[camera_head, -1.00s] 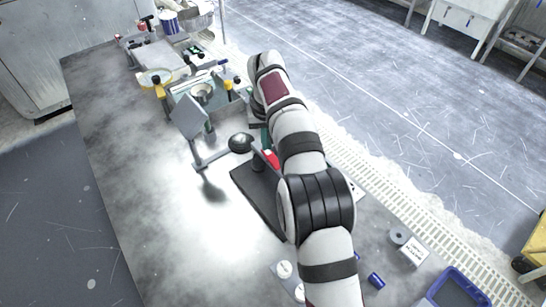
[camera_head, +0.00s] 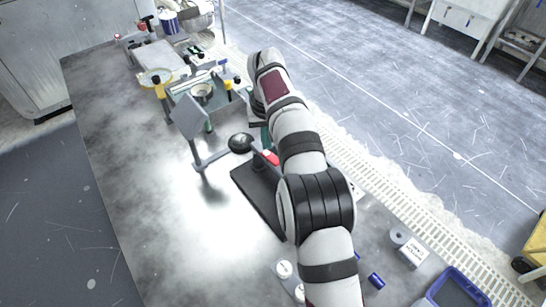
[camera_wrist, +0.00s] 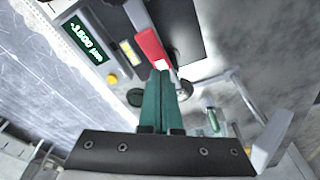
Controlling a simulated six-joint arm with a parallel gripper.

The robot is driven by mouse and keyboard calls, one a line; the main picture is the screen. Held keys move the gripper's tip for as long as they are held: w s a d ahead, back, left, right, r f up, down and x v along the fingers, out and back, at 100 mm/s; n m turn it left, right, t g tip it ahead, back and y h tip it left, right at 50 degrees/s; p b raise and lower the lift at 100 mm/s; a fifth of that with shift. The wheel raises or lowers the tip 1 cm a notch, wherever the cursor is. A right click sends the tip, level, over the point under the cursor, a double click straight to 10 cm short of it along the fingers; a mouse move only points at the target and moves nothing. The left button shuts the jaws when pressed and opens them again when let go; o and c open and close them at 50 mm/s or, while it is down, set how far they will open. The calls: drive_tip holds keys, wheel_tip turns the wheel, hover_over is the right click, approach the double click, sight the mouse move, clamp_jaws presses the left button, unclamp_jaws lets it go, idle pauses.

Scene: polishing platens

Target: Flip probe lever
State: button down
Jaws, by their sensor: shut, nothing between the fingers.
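The probe lever (camera_wrist: 149,46) is red with a pale end, and in the wrist view it lies just beyond my fingertips. A bit of the red lever (camera_head: 270,157) also shows beside my arm in the head view. My gripper (camera_wrist: 160,76) has green fingers pressed together with nothing between them. Its tips overlap the lever's pale end in the picture; I cannot tell whether they touch. Beside the lever is a gauge box with a green display (camera_wrist: 85,39) that appears to read -3.500 µm. In the head view my arm hides my gripper and most of the gauge.
A dark base plate (camera_head: 257,199) lies left of my arm. A grey tilted panel on a stand (camera_head: 189,117) and a black round knob (camera_head: 240,143) stand close by. A yellow button (camera_wrist: 112,79) is on the gauge box. The bench's left side is clear.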

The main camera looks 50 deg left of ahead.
sight(267, 154)
wheel_tip(267, 154, up, 6)
drive_tip(key=shift+f, duration=0.25)
idle(0.4)
